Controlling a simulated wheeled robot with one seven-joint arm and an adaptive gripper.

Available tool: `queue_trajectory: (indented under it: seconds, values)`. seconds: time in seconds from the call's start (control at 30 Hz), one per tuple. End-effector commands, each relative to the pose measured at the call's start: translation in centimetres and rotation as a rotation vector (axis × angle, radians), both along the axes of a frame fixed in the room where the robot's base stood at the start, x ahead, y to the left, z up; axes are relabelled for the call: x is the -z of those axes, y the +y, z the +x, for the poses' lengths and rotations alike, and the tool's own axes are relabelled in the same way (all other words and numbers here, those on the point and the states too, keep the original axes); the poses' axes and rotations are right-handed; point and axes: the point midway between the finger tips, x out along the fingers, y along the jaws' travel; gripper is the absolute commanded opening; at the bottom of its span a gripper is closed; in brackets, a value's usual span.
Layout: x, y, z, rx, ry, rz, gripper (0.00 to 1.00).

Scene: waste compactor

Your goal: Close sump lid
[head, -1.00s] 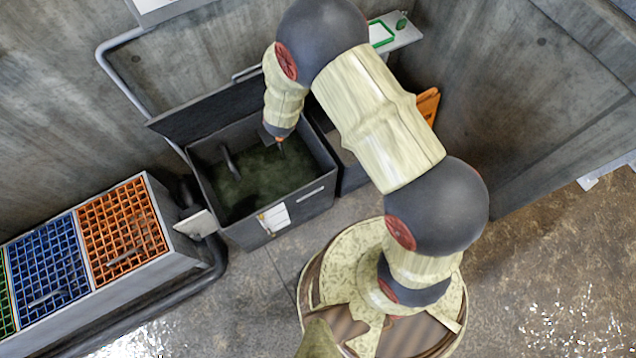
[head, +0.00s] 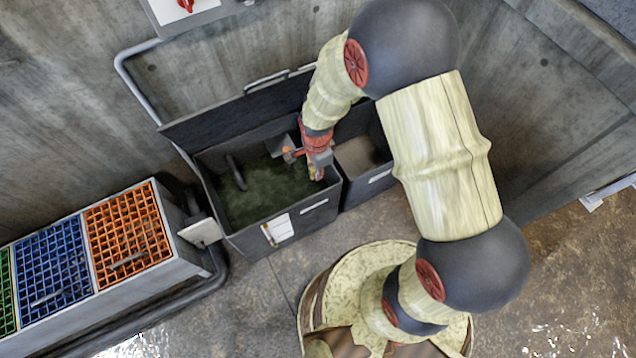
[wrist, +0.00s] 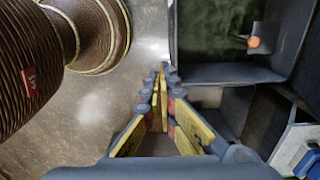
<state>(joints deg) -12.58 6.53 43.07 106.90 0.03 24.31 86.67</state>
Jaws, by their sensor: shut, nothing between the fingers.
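The sump (head: 256,196) is a dark grey open box with murky green liquid inside, in the head view. It also shows at the upper right of the wrist view (wrist: 220,73). Its dark lid (head: 230,115) stands raised along the back edge, hinged on the wall side. My gripper (head: 316,174) is over the sump's right end, near its right wall, shut and empty. In the wrist view its yellow-padded fingers (wrist: 163,72) meet at the tips. An orange-tipped float (wrist: 254,42) shows inside the sump in the wrist view.
A second grey bin (head: 362,160) adjoins the sump on the right. A bench with orange and blue grids (head: 125,232) stands at the left. A bent pipe (head: 135,85) runs along the wall behind. Open floor lies in front.

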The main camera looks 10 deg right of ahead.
Motion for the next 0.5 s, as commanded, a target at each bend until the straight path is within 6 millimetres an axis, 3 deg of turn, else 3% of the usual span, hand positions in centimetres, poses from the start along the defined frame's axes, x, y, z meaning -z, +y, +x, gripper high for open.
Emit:
queue_trajectory:
  seconds: [0.5]
  values:
    - [9.8, 0.0, -0.2, -0.003, 0.002, 0.000, 0.00]
